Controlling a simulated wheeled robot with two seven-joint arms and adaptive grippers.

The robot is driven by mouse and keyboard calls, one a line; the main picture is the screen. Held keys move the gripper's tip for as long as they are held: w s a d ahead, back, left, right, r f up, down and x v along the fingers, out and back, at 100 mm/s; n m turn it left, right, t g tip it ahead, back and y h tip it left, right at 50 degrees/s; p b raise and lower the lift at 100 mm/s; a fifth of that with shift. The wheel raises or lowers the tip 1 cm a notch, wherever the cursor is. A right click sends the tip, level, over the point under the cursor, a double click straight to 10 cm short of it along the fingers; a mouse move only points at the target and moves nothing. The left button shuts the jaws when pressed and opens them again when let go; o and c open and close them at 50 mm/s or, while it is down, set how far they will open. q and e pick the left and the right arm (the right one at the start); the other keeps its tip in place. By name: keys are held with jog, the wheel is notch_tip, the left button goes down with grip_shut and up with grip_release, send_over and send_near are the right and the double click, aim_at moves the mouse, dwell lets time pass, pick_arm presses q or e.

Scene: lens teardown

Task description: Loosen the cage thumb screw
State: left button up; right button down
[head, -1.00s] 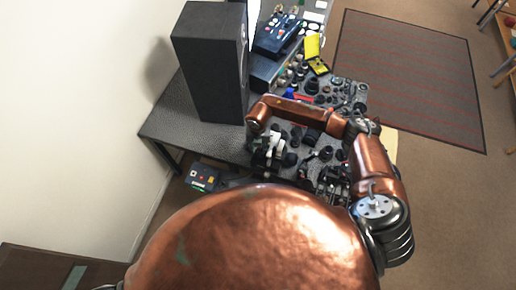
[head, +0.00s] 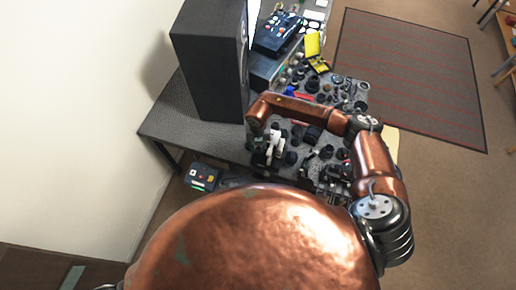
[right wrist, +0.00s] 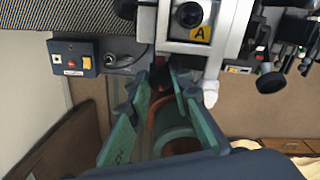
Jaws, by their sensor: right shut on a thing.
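In the right wrist view, the silver-grey cage (right wrist: 176,41) carries a dark round lens opening and a yellow label marked A. My right gripper (right wrist: 163,77) has teal fingers pointing up at the cage's lower left side. It is shut on the cage thumb screw, which is mostly hidden between the fingertips. A white rounded knob (right wrist: 210,94) sticks out below the cage, just right of the fingers. In the head view, pale parts (head: 274,146) show on the bench below my right forearm; the gripper's jaws are not clear there. My left gripper is not in view.
Many small dark optical parts crowd the grey bench (head: 190,120). A tall black speaker (head: 208,68) stands at the back left. A control box (head: 202,177) with coloured buttons sits by the bench's near edge; it shows in the right wrist view (right wrist: 74,58) too.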

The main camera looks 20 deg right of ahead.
aim_at(258, 149)
jog(key=n+b, duration=1.3)
jog(key=b, duration=0.3)
jog(key=shift+f, duration=0.15)
jog(key=n+b, duration=0.3)
jog(key=shift+a, duration=0.1)
jog(key=shift+r+n, duration=0.25)
jog(key=shift+n, duration=0.15)
jog(key=c, duration=2)
grip_release()
notch_tip(258, 149, up, 12)
